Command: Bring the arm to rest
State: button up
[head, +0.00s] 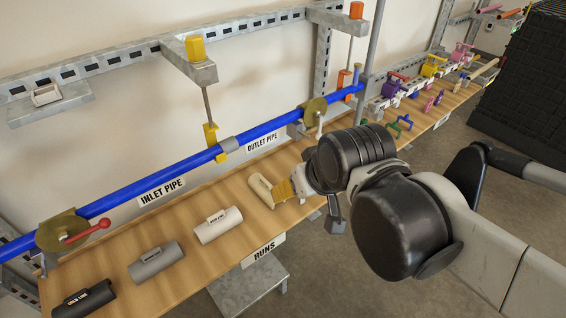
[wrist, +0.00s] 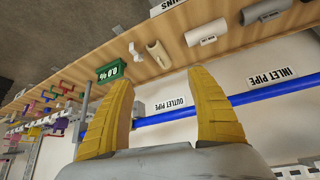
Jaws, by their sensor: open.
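My arm reaches in from the right in the head view. My gripper (head: 284,190) hangs over the wooden shelf, overlapping the right side of a beige pipe piece (head: 262,188) in the picture. In the wrist view its two yellow fingers (wrist: 162,85) stand wide apart with nothing between them. The wrist view is upside down. It shows the beige pipe piece (wrist: 157,54) beyond the fingers, apart from them. A blue pipe (wrist: 170,117) passes behind the fingers there. Part of the gripper is hidden by my wrist in the head view.
The blue pipe (head: 118,200) runs along the wall above the wooden shelf (head: 190,250), held by brackets. White (head: 218,225), grey (head: 156,262) and black (head: 84,300) pipe pieces lie on the shelf. Coloured clamps (head: 430,67) stand farther right. A black crate stack (head: 525,85) stands at right.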

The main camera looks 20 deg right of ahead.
jog(key=shift+s+f, duration=0.2)
jog(key=shift+s, duration=1.05)
